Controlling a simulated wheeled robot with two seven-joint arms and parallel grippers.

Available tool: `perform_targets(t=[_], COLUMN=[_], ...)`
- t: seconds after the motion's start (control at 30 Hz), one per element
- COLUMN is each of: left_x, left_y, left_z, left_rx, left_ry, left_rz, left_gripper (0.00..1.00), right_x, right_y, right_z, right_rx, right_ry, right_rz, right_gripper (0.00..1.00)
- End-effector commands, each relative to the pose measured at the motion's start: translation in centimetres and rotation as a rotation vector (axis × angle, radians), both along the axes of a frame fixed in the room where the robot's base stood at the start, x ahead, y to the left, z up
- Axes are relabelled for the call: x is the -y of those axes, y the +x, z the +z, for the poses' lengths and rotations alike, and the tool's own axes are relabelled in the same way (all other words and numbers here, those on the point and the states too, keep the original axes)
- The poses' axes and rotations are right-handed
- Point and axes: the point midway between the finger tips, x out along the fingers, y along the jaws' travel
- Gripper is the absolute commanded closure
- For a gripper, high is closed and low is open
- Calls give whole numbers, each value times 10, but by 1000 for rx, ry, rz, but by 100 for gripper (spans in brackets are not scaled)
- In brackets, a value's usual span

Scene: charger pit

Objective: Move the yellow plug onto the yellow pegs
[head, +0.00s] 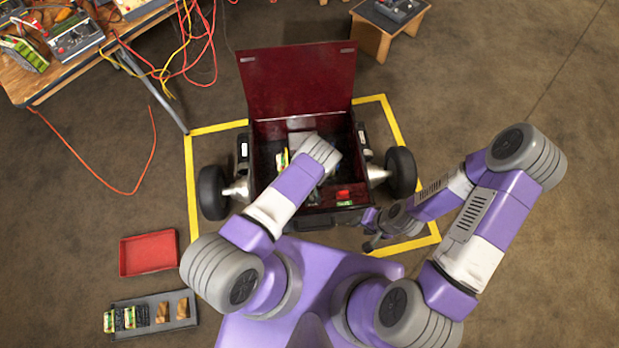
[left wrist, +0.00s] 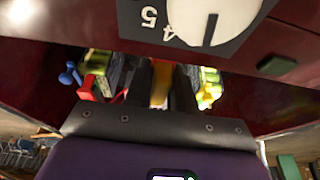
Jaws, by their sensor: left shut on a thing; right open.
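My left arm reaches into the open dark red box (head: 305,215); its wrist hides the fingers in the head view. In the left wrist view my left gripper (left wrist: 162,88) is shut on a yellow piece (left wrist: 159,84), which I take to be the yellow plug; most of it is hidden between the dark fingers. Yellow-green blocks show on both sides, one left (left wrist: 101,63) and one right (left wrist: 208,86). I cannot make out the yellow pegs or whether the plug touches them. My right gripper (head: 371,230) is open and empty, outside the box's front right corner.
A dial panel (left wrist: 212,20) stands close past the left fingers. Red (left wrist: 90,87) and blue (left wrist: 70,75) pieces lie left of them. The raised lid (head: 297,80) is behind the box. A red tray (head: 149,254) and a grey tray (head: 155,325) with several blocks lie on the floor left.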

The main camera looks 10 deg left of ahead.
Motion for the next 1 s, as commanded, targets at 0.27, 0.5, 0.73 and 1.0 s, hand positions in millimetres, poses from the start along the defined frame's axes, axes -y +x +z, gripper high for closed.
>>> perform_targets(t=[0.27, 0.5, 0.73, 1.0], left_x=[0, 0, 2, 6], left_y=[0, 0, -3, -15], left_z=[-3, -2, 12, 56], left_rx=[0, 0, 1, 0], left_ry=[0, 0, -1, 0], left_rz=[0, 0, 0, 1], left_gripper=[55, 46, 46, 46], right_x=[0, 0, 0, 0], right_y=[0, 0, 0, 0], right_z=[0, 0, 8, 31], right_rx=[0, 0, 0, 0], right_ry=[0, 0, 0, 0], right_rz=[0, 0, 0, 0], right_gripper=[60, 60, 60, 60])
